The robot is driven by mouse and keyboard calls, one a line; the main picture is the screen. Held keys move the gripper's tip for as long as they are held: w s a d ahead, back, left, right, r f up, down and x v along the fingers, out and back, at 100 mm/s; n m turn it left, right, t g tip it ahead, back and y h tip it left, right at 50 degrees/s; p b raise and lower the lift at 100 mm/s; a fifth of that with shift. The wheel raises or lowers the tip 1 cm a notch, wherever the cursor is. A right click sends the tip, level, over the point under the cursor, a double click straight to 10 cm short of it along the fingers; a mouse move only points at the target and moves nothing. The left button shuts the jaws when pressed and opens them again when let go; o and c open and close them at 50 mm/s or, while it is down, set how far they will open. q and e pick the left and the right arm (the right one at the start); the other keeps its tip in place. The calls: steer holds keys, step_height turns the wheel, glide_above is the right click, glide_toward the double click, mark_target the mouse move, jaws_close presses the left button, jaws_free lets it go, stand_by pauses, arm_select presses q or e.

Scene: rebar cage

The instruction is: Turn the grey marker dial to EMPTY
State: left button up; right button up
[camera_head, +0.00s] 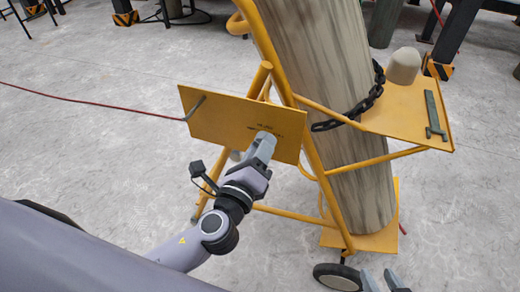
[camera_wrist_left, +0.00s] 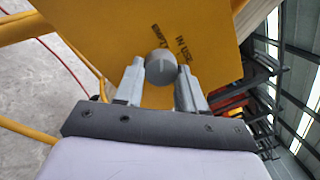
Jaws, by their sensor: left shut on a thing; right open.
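The grey marker dial (camera_wrist_left: 160,68) is a round knob on a yellow panel (camera_head: 215,115) fixed to a yellow cart. In the left wrist view it sits between the two fingers of my left gripper (camera_wrist_left: 159,82), which is shut on it. Dark lettering above the dial reads IN USE to its right, and a word that looks like EMPTY to its left. The pointer on the dial cannot be made out. In the head view my left gripper (camera_head: 263,146) covers the dial. My right gripper (camera_head: 385,282) is open and empty at the bottom edge, partly cut off.
The yellow cart (camera_head: 285,60) holds a tall streaked cylinder (camera_head: 325,70), with a black chain (camera_head: 350,112) around it. A side shelf (camera_head: 395,110) carries a grey dome-shaped cap (camera_head: 404,65) and a green wrench (camera_head: 435,115). A red cable (camera_head: 90,97) crosses the open concrete floor.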

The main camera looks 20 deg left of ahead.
stand_by(0.3)
arm_select(q)
steer(key=o, duration=1.1)
steer(key=shift+c, duration=0.2)
steer(key=s, duration=0.7)
steer(key=shift+a+f, duration=0.15)
steer(key=shift+a, duration=0.1)
arm_select(e)
steer(key=shift+w+f, duration=0.1)
arm_select(q)
steer(key=shift+s, duration=0.1)
